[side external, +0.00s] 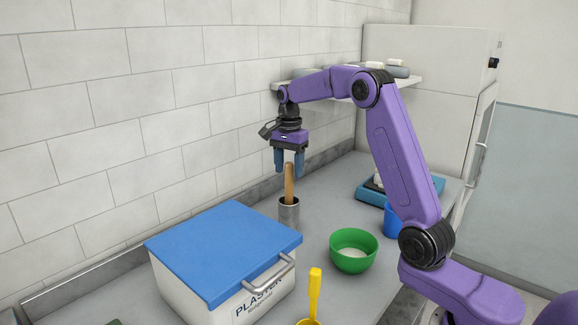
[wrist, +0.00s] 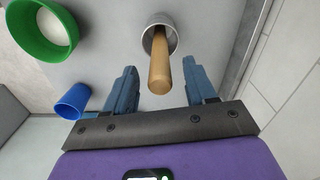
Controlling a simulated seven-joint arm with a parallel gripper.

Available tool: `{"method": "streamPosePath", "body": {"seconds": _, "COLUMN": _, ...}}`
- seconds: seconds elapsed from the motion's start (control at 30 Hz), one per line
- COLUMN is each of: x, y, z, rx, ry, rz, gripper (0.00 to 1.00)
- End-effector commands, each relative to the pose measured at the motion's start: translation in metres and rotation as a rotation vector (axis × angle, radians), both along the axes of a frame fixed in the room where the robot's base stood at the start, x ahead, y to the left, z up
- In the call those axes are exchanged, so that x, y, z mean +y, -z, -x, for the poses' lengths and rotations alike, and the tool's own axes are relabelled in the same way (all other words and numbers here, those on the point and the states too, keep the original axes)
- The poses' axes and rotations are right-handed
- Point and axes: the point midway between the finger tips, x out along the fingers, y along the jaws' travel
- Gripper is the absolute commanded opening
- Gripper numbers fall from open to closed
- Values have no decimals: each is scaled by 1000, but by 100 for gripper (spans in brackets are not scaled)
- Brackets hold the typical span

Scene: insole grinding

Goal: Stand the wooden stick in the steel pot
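The wooden stick (side external: 289,183) stands in the steel pot (side external: 289,212) on the counter, leaning slightly, with its upper part above the rim. In the wrist view the stick (wrist: 159,66) rises out of the pot (wrist: 170,36) toward the camera. My gripper (side external: 289,173) is above the pot, pointing down, close to the stick's top. In the wrist view my gripper's blue fingers (wrist: 163,82) are spread wide, with a clear gap on each side of the stick. The gripper is open and holds nothing. The stick's lower end is hidden inside the pot.
A white plaster bin with a blue lid (side external: 222,250) stands left of the pot. A green bowl (side external: 353,254) with white contents, a blue cup (side external: 393,220) and a yellow scoop (side external: 314,290) are nearby. A wall shelf (side external: 425,82) is behind my arm. The tiled wall is close behind the pot.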

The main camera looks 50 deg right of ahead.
Motion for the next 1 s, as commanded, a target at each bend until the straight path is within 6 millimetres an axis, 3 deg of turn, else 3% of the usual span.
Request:
{"method": "streamPosePath", "body": {"seconds": 0.27, "x": 0, "y": -6, "z": -1, "rx": -2, "ry": 0, "rz": 1, "gripper": 56}}
{"method": "streamPosePath", "body": {"seconds": 0.8, "x": 0, "y": -92, "z": -1, "rx": -4, "ry": 0, "rz": 1, "gripper": 56}}
{"method": "streamPosePath", "body": {"seconds": 1.0, "x": 0, "y": -110, "z": -1, "rx": -2, "ry": 0, "rz": 1, "gripper": 56}}
